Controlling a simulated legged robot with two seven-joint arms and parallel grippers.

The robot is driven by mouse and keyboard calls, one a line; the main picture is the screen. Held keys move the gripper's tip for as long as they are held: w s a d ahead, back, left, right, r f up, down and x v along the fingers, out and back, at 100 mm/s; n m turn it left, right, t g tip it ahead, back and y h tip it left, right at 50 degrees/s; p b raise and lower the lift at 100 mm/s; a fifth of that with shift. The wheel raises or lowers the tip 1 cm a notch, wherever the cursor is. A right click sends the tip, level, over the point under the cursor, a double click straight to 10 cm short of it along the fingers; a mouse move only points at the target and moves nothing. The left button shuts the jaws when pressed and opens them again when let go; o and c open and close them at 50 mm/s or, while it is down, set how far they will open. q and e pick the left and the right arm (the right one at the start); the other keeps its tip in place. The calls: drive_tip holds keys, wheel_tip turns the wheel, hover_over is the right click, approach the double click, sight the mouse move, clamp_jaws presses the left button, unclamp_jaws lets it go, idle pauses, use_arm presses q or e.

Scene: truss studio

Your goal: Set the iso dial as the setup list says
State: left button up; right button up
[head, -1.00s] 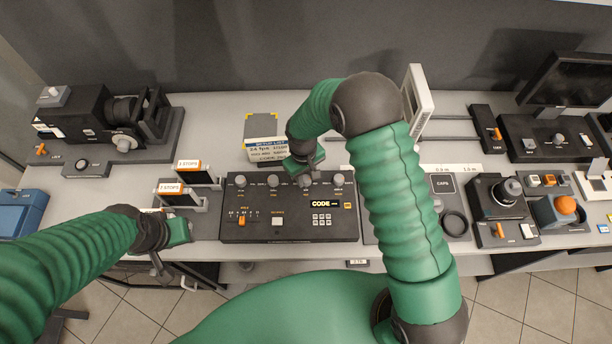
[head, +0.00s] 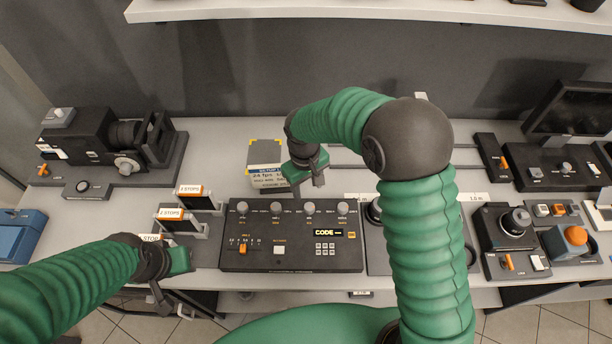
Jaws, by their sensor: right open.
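A black control panel (head: 290,255) lies in the middle of the bench. It has a row of grey dials along its back edge, among them one dial (head: 309,208) near my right gripper; the dial labels are too small to read. My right gripper (head: 308,186) is open and empty, above and behind the panel's dials, beside the list. My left gripper (head: 172,280) is low at the bench's front edge, left of the panel; its jaws are unclear.
Cards marked "STOPS" (head: 188,191) stand in holders left of the panel. A camera-like device (head: 110,140) is at the back left. A joystick unit (head: 512,230), an orange knob unit (head: 573,240) and a monitor (head: 568,108) are at right. A shelf (head: 330,10) runs above.

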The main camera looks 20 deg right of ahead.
wheel_tip(320, 180, up, 7)
drive_tip(key=shift+a+b, duration=0.2)
drive_tip(key=shift+b, duration=0.1)
drive_tip(key=s+d+f+m+t+b, duration=0.1)
drive_tip(key=s+d+f+m+b, duration=0.1)
drive_tip(key=s, duration=0.5)
drive_tip(key=s+d+f+m+t+b, duration=0.1)
drive_tip(key=s+d+f, duration=0.3)
drive_tip(key=s, duration=0.4)
drive_tip(key=shift+f+m+y+b, duration=0.3)
drive_tip(key=shift+f+m+b, duration=0.15)
drive_tip(key=shift+f, duration=0.3)
drive_tip(key=shift+s+d, duration=0.1)
drive_tip(key=shift+s, duration=0.05)
drive_tip(key=shift+d, duration=0.1)
